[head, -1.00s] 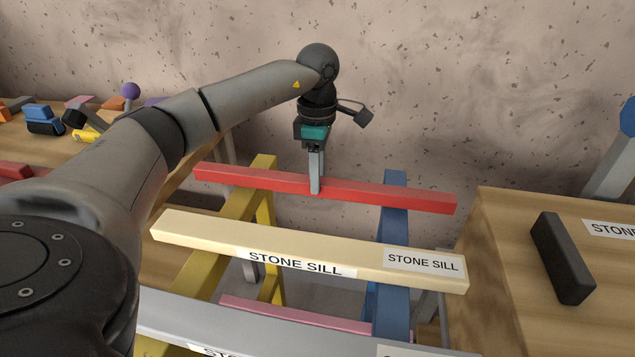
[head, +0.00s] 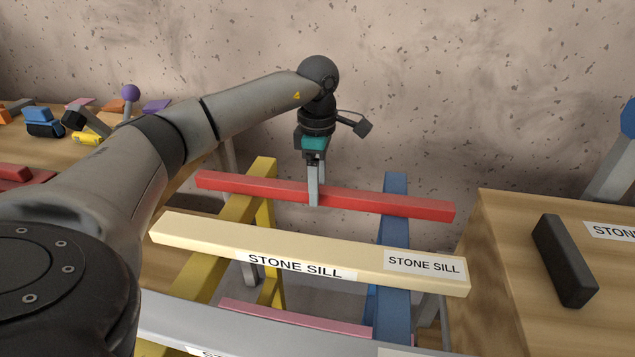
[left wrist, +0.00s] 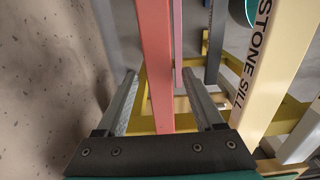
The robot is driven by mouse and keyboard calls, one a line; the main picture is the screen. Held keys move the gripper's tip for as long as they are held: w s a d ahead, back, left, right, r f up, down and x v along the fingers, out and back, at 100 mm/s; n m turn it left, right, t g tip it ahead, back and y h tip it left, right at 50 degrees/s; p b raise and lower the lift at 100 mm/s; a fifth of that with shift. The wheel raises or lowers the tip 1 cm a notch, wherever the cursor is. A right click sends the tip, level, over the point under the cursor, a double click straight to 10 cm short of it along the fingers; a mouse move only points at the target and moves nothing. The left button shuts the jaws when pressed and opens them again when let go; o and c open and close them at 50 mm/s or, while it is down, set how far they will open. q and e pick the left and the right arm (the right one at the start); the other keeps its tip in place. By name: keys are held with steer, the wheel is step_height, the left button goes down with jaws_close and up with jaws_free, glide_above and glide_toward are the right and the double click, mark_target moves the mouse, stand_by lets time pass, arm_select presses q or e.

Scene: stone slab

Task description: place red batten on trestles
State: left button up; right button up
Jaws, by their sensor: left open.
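The red batten (head: 385,205) lies across the yellow trestle (head: 236,206) on the left and the blue trestle (head: 395,186) on the right, along their far ends by the wall. Its two ends stick out past both trestles. My left gripper (head: 314,198) points down at the middle of the batten. In the left wrist view its open fingers (left wrist: 159,75) stand one on each side of the batten (left wrist: 156,60), with gaps visible. My right gripper is not in view.
A cream bar labelled STONE SILL (head: 300,248) lies across the trestles in front of the batten, with a grey bar (head: 250,325) nearer. A pink bar (head: 295,319) sits lower. A wooden table with a dark block (head: 563,260) stands right; a cluttered table (head: 75,150) stands left.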

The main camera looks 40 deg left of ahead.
arm_select(q)
steer(key=shift+r, duration=0.45)
step_height(320, 180, up, 11)
steer(key=p, duration=0.4)
steer(key=shift+r+p, duration=0.2)
steer(key=shift+p, duration=0.1)
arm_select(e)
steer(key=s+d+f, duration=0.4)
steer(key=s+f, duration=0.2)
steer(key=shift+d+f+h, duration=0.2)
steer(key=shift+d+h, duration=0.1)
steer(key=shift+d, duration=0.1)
